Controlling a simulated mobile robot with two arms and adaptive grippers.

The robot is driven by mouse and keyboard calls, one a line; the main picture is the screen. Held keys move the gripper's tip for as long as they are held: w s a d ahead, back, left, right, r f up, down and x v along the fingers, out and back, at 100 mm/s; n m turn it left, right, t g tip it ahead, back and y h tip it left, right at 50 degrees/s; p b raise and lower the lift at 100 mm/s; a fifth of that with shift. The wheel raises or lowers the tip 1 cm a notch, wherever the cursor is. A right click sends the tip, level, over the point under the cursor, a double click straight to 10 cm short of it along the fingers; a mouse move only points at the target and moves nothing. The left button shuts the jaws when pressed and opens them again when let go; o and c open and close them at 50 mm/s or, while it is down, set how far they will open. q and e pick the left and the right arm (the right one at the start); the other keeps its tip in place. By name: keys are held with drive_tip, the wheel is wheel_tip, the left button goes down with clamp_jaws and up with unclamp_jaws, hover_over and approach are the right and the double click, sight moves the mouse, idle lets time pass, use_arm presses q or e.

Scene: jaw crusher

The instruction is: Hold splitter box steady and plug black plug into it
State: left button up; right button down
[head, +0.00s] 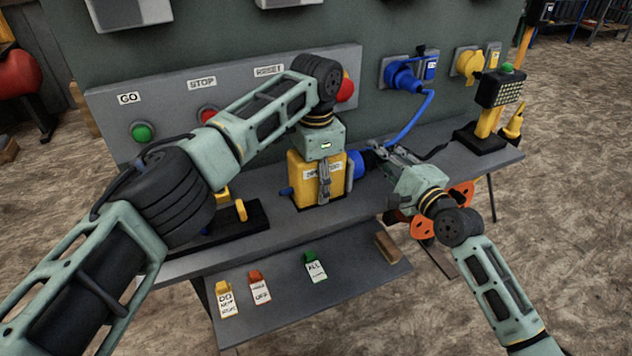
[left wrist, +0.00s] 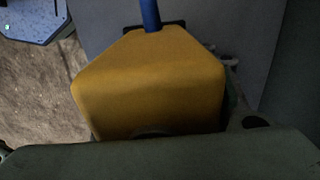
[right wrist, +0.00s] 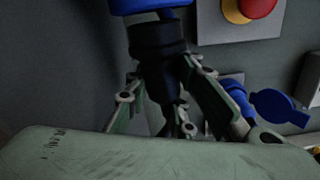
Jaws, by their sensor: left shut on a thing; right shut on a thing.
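The yellow splitter box (head: 304,184) stands on the grey bench, with a white label on its front. My left gripper (head: 325,185) reaches down over it from above and is shut on it. The box fills much of the left wrist view (left wrist: 150,85). The black plug (right wrist: 157,45) is held in my right gripper (right wrist: 165,115), which is shut on it; its head view position is right of the box (head: 388,158). A blue round part (head: 358,165) lies between the box and my right gripper. Whether plug and socket touch is hidden in the head view.
A panel behind carries a green button (head: 141,132) and red buttons. A black and yellow post (head: 495,105) stands at right. Tags (head: 316,267) lie on the lower shelf (head: 350,300).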

drive_tip(key=shift+s+a, duration=0.1)
drive_tip(key=shift+a, duration=0.15)
drive_tip(key=shift+s+a, duration=0.1)
drive_tip(key=shift+a, duration=0.15)
use_arm(q)
drive_tip(key=shift+f, duration=0.1)
use_arm(e)
drive_tip(key=shift+s+a, duration=0.2)
drive_tip(key=shift+a, duration=0.35)
drive_tip(key=c, duration=1.4)
unclamp_jaws()
drive_tip(key=shift+c, duration=0.2)
use_arm(q)
drive_tip(key=o, duration=1.8)
